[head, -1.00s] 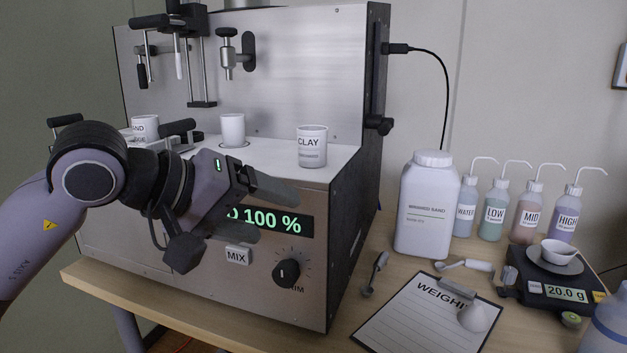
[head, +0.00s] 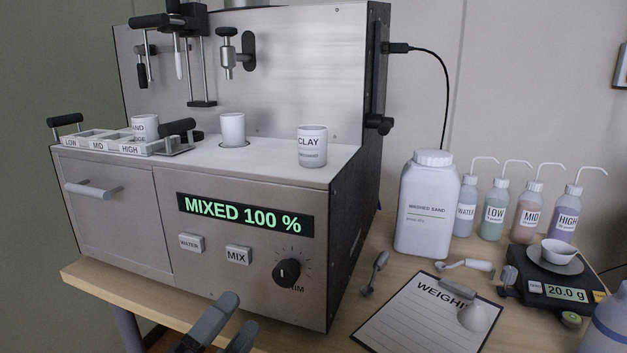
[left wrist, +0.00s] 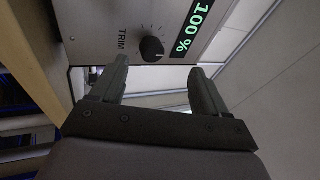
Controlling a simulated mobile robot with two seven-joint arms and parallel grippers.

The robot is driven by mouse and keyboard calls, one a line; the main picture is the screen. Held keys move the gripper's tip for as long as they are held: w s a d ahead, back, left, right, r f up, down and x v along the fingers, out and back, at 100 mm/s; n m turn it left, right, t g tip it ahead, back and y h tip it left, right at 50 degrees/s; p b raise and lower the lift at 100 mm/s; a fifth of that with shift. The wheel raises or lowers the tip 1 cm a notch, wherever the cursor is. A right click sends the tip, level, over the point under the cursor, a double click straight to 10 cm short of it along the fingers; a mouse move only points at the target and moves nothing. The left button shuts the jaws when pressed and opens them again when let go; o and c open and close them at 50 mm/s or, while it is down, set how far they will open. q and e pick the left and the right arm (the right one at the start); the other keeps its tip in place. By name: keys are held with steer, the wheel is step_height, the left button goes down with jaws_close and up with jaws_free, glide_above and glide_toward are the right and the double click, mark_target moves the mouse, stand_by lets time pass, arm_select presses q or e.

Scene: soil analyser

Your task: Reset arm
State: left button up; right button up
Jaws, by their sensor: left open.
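My left gripper (head: 222,322) is low at the bottom edge of the head view, in front of the soil analyser (head: 110,220). It is open and empty. In the left wrist view, its two fingers (left wrist: 160,80) stand apart, with the analyser's trim knob (left wrist: 152,48) beyond them. The analyser's display (head: 243,214) reads "MIXED 100 %". The WATER button (head: 190,243) and MIX button (head: 238,255) sit below it. My right gripper is not in view.
A CLAY cup (head: 312,147) and a plain white cup (head: 232,129) stand on the analyser's deck. A clipboard (head: 420,318), a washed sand jar (head: 428,205), several squeeze bottles and a scale (head: 555,282) reading 20.0 g occupy the table at right.

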arm_select(q)
steer(key=s+a+f+n+g+y, duration=0.3)
steer(key=s+f+n, duration=0.35)
steer(key=f, duration=0.35)
steer(key=s+a+f+n+g+y, duration=0.25)
steer(key=s+f+n, duration=0.25)
steer(key=f+n, duration=0.35)
steer(key=s+a+f+n+g+y, duration=0.4)
steer(key=f+n, duration=0.3)
steer(key=f, duration=0.4)
step_height(320, 180, up, 15)
steer(key=t+p, duration=0.1)
steer(key=p, duration=1.6)
steer(key=shift+s+d+r, duration=0.15)
steer(key=shift+s+r, duration=0.05)
steer(key=shift+s, duration=0.25)
steer(key=shift+y, duration=0.25)
